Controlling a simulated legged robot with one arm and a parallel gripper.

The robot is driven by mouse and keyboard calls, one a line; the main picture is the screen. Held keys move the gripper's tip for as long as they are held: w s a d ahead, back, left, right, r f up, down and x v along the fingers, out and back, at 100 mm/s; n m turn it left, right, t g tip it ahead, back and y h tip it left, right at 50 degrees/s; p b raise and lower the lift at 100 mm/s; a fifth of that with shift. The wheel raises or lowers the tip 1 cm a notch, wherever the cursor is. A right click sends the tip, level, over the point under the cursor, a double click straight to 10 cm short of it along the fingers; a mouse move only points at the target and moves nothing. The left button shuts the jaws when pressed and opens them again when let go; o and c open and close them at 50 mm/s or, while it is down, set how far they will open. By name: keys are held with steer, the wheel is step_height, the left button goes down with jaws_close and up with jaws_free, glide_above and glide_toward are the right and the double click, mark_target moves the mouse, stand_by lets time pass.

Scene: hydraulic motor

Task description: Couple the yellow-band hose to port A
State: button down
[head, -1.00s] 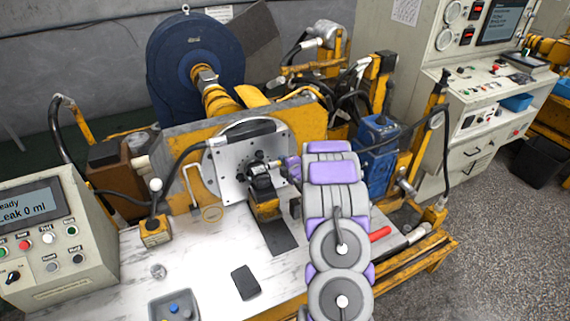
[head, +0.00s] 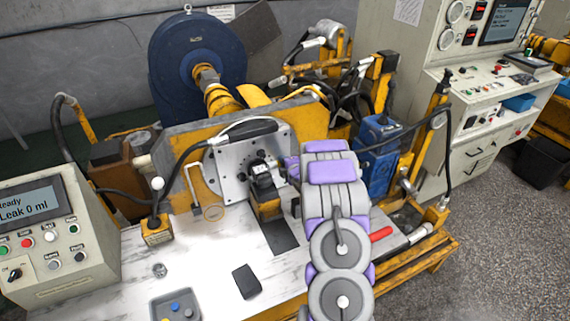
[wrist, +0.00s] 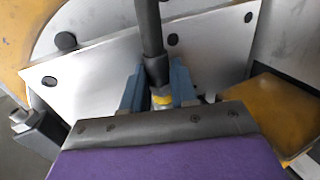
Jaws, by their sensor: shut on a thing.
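In the wrist view my gripper (wrist: 158,88) has its two blue fingers closed around the end of a black hose (wrist: 151,40). A yellow band (wrist: 162,100) shows on the silver fitting between the fingers. A pale metal plate with dark bolts or holes (wrist: 90,80) lies behind it. In the head view my grey and purple arm reaches toward the black motor block (head: 263,180) in front of the metal plate (head: 232,165); my fingertips are hidden there. I cannot tell which opening is port A, nor whether the fitting touches one.
A control box (head: 60,235) reads "Ready, Leak 0 ml" at left. A grey tray (head: 175,305) and a dark block (head: 246,282) lie on the white bench (head: 130,285). A black hose (head: 405,132) runs to a yellow post (head: 428,145) at right.

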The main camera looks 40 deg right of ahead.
steer(key=shift+w+a, duration=0.15)
steer(key=shift+a, duration=0.2)
steer(key=c, duration=0.9)
jaws_free()
steer(key=shift+o, duration=0.6)
steer(key=shift+d+r, duration=0.1)
steer(key=shift+r, duration=0.1)
steer(key=shift+r, duration=0.1)
steer(key=shift+c, duration=1.3)
steer(key=shift+o, duration=0.4)
